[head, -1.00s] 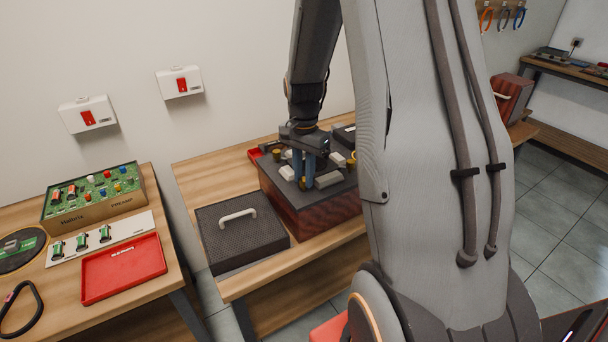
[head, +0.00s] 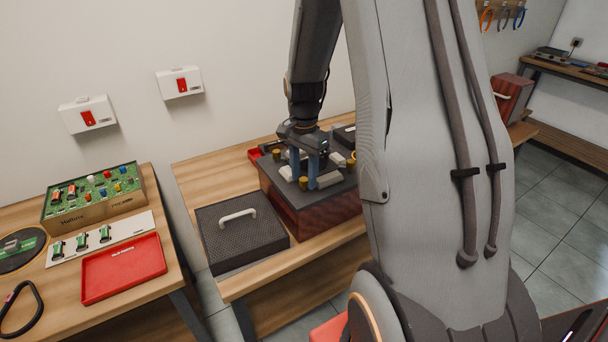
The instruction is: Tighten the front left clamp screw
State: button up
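The hifi unit (head: 325,216) is a box with reddish wooden sides and a dark top, standing on the middle table. Pale blocks (head: 328,180) and small brass-coloured round parts sit on its top. One brass part (head: 303,183) shows low between my fingers, at the front left; another (head: 276,154) is at the back left and one (head: 351,160) at the right. I cannot tell for sure which is the front left clamp screw. My gripper (head: 304,177) points down over the top with its two blue fingers apart. Contact with the brass part is too small to tell.
A dark mesh cover (head: 240,243) with a white handle lies left of the unit. The left table holds a green board (head: 92,190) and a red tray (head: 122,268). My arm hides the right.

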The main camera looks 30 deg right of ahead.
aim_at(304, 179)
jog(key=shift+r+b, duration=1.05)
jog(key=shift+r, duration=2.85)
jog(key=s+a+f+n, duration=0.2)
jog(key=s+a+n, duration=0.5)
jog(key=s+a+f+n+t+b, duration=0.1)
jog(key=s+a+f+n, duration=0.2)
jog(key=s+a+n, duration=0.4)
jog(key=shift+s+a+f, duration=0.15)
jog(key=shift+a, duration=0.2)
